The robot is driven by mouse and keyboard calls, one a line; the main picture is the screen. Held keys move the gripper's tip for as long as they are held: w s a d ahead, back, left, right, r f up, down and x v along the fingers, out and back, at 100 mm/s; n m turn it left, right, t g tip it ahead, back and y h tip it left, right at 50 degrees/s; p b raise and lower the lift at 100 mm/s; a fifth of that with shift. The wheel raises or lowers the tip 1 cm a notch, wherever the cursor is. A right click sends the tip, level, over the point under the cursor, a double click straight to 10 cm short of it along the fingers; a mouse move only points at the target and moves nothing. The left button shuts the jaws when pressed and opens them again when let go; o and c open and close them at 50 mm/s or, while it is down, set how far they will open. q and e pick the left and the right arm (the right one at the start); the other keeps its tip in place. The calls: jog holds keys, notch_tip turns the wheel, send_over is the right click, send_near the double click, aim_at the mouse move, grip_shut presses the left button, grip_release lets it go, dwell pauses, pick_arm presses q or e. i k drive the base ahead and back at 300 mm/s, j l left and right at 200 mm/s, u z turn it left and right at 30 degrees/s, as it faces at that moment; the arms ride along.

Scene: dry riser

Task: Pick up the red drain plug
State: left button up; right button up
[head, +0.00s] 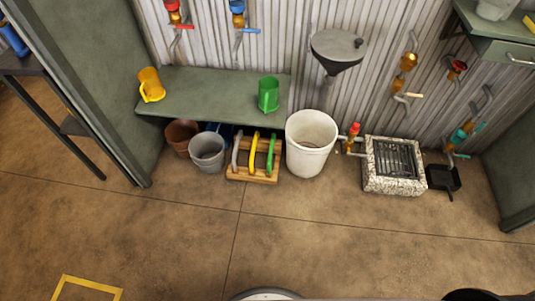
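I cannot tell for sure which red thing is the drain plug. A small red piece (354,129) stands upright on a brass fitting (348,143), just left of the speckled stone drain box (372,183). A dark red cup-like fitting (457,67) is on the wall at the right. A red valve (174,14) is on the wall at the upper left. Neither of my grippers shows in the head view.
A green bench (210,90) holds a yellow jug (150,84) and a green jug (269,94). A white bucket (310,146), grey bucket (207,151) and wooden rack (253,178) stand on the floor. A grey basin (332,45) hangs above.

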aim_at(354, 129)
jog(key=i+j+z, duration=0.25)
jog(key=i, duration=0.35)
jog(key=i+j+z, duration=0.25)
jog(key=i+j, duration=0.15)
jog(key=i, duration=0.15)
